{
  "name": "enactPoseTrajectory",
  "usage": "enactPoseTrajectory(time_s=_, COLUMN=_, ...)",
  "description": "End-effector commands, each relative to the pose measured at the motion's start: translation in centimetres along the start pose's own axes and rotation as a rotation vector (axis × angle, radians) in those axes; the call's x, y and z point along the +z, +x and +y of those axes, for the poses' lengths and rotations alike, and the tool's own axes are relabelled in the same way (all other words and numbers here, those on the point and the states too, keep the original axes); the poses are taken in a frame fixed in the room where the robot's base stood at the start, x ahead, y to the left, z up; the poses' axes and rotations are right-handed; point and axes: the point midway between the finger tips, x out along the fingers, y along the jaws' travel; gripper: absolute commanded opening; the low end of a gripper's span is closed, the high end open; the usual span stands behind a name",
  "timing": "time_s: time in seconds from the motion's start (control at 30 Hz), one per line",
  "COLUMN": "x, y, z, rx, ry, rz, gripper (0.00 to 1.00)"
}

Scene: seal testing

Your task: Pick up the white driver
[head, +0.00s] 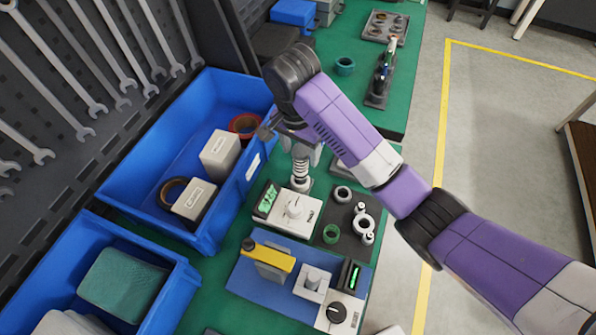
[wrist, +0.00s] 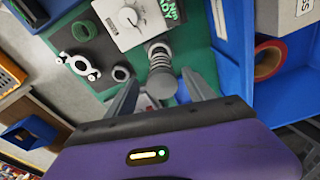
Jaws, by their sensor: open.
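A small dark rack (head: 376,98) on the far green bench holds several upright slim tools. One with a white upper part (head: 391,46) looks like the white driver, though it is too small to be sure. A blue tool (head: 384,72) stands in front of it. My gripper (head: 301,152) is well to the left of and nearer than the rack, over the small tester. Its jaws are open in the wrist view (wrist: 162,95). A grey ribbed post (head: 300,172) stands below and between the fingers; it also shows in the wrist view (wrist: 160,62). I see nothing held.
A white tester with a dial (head: 294,210) stands below my gripper. A blue bin (head: 130,205) with boxes and tape rolls is close on the left. A dark tray (head: 358,245) holds rings. A teal ring (head: 344,65) lies on open green mat left of the rack.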

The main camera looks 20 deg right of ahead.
Motion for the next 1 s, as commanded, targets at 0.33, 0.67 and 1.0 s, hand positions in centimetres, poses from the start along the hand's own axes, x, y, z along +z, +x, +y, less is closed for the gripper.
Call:
enactPoseTrajectory(time_s=0.33, x=0.1, y=2.7, z=-0.1, rx=-0.001, ry=-0.001, rz=0.0, gripper=0.62)
enactPoseTrajectory(time_s=0.67, x=0.0, y=5.8, z=-0.1, rx=0.002, ry=0.001, rz=-0.001, gripper=0.62)
enactPoseTrajectory(time_s=1.0, x=0.0, y=7.7, z=-0.2, rx=-0.001, ry=-0.001, rz=0.0, gripper=0.62)
